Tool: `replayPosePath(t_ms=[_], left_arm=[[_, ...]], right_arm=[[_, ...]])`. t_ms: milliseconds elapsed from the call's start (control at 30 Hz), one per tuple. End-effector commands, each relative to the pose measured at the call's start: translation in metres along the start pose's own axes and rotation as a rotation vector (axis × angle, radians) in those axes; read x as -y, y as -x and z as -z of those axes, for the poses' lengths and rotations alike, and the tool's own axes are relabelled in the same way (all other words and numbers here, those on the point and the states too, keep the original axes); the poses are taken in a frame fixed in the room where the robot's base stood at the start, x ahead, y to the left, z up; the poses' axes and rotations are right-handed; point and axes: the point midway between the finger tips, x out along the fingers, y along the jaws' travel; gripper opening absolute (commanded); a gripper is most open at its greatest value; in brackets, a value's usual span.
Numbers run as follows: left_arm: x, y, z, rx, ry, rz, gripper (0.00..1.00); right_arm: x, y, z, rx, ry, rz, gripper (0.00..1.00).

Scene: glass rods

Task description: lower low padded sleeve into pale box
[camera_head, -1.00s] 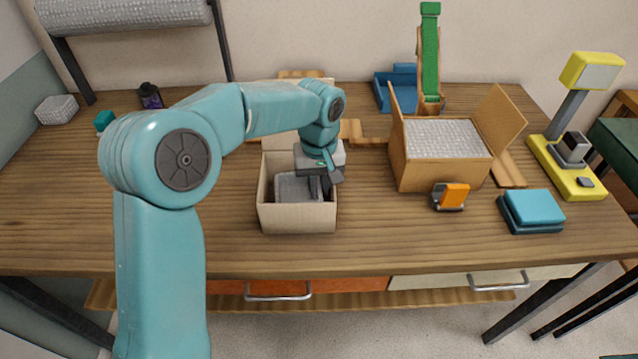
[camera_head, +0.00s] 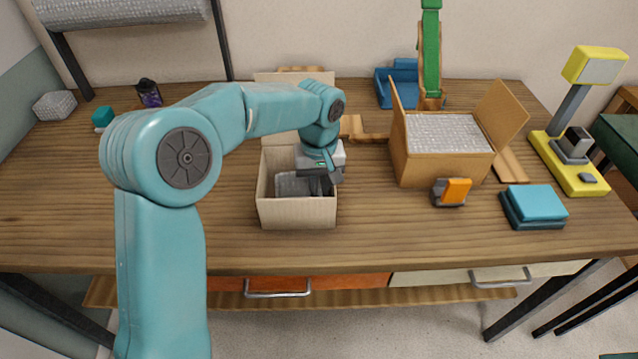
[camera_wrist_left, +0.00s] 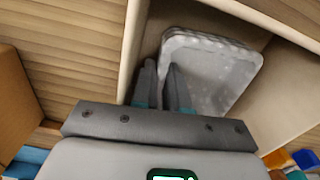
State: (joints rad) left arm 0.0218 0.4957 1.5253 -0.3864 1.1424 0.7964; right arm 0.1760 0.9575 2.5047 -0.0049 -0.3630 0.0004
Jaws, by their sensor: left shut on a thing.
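The pale box (camera_head: 297,215) stands open on the table in front of me, flaps up at its back. The low padded sleeve (camera_head: 291,184) is a flat grey bubble-textured packet inside the box's walls, below the rim at the front. My left gripper (camera_head: 320,186) reaches down into the box from above and is shut on the sleeve's edge. In the left wrist view the two fingers (camera_wrist_left: 165,88) pinch the edge of the sleeve (camera_wrist_left: 212,70), with the box wall (camera_wrist_left: 133,45) beside them. Whether the sleeve touches the box floor is hidden. My right gripper is not in view.
A brown box (camera_head: 440,172) filled with bubble wrap stands to the right. An orange-and-grey tape dispenser (camera_head: 452,192), a teal stack (camera_head: 534,206) and a yellow scale (camera_head: 572,165) lie further right. The table left of the pale box is mostly clear.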

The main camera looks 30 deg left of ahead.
Motion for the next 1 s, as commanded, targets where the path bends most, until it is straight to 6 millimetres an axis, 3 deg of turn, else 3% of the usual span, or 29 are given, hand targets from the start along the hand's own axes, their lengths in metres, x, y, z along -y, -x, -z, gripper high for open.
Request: replayPosePath(t_ms=[367,400,467,500,800,1000], left_arm=[[0.0,-0.003,0.0,0.0,0.0,0.0,0.0],[0.0,-0.003,0.0,0.0,0.0,0.0,0.2],[0.0,-0.003,0.0,0.0,0.0,0.0,0.39],[0.0,-0.003,0.0,0.0,0.0,0.0,0.43],[0.0,0.0,0.0,-0.001,0.0,-0.001,0.43],[0.0,0.031,0.001,-0.004,0.0,-0.003,0.43]], right_arm=[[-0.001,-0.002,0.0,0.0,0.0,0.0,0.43],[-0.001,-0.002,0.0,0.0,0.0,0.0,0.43],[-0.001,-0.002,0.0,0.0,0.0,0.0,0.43],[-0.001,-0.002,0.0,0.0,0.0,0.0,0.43],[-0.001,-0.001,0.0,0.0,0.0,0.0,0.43],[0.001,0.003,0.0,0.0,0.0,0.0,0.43]])
